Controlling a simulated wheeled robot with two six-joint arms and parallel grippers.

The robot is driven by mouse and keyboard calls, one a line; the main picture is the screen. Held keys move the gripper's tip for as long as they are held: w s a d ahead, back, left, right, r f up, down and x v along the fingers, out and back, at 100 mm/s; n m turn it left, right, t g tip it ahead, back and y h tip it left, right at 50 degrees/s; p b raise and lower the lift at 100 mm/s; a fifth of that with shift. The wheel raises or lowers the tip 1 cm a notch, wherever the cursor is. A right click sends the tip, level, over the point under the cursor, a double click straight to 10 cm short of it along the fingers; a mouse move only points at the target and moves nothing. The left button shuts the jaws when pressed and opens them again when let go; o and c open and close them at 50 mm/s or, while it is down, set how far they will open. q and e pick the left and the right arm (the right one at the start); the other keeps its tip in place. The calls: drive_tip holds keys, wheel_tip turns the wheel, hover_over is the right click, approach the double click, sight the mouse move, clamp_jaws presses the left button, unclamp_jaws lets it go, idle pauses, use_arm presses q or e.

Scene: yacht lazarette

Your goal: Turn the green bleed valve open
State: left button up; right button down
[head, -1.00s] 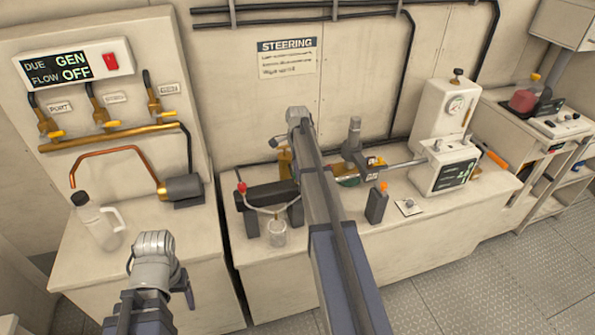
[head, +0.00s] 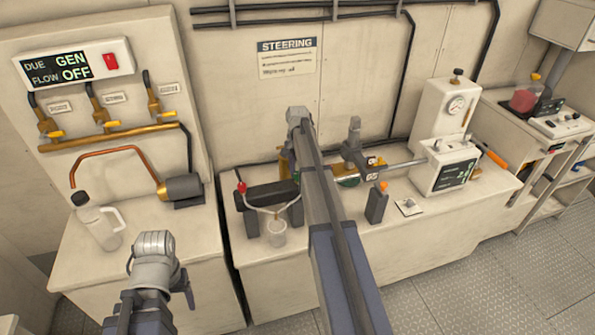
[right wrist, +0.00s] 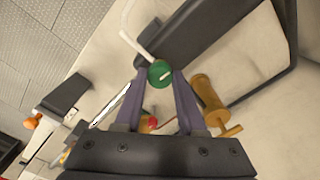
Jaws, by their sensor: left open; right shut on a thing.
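The green bleed valve (right wrist: 160,71) is a round green knob with a pale slot mark, in the upper middle of the right wrist view. My right gripper (right wrist: 160,80) has its two fingers on either side of the knob and is shut on it. How far the valve is turned is hard to tell. My left gripper (head: 158,285) is open and empty, low at the left of the head view, in front of the left bench.
A brass cylinder (right wrist: 207,92) stands close beside my right fingers. A clear cup (head: 276,234) and a black bottle with an orange top (head: 377,203) stand on the steering bench. A white jug (head: 103,225) stands on the left bench. The bench's right front is clear.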

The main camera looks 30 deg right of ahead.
sight(297, 173)
drive_tip(key=shift+n, duration=0.7)
drive_tip(key=c, duration=0.5)
unclamp_jaws()
drive_tip(key=shift+r, duration=0.1)
wheel_tip(297, 173, up, 8)
drive_tip(key=p, duration=0.8)
drive_tip(key=shift+f, duration=0.2)
